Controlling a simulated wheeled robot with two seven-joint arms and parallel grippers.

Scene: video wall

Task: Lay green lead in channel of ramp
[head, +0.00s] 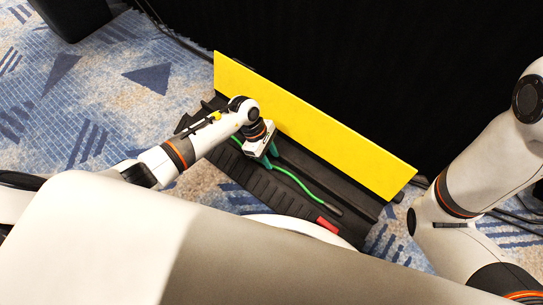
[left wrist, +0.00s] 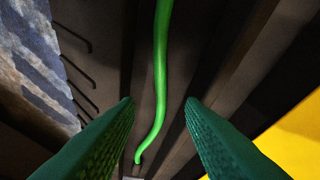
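The black ramp (head: 262,187) lies on the carpet with its long yellow lid (head: 310,120) standing open along the far side. The green lead (head: 292,177) runs lengthwise along the ramp, slightly curved, with a dark end at the lower right. In the left wrist view the lead (left wrist: 161,60) lies over a dark lengthwise channel (left wrist: 150,40); whether all of it is down inside, I cannot tell. My left gripper (head: 264,157) is above the ramp's middle, hiding part of the lead. Its green fingers (left wrist: 159,102) are apart, with the lead visible between and beyond them. My right gripper is out of view.
A red piece (head: 328,225) is at the ramp's lower right end. A black wall or drape (head: 400,70) rises behind the yellow lid. Dark cables lie on the floor at both ends. Patterned blue carpet (head: 80,100) is open to the left.

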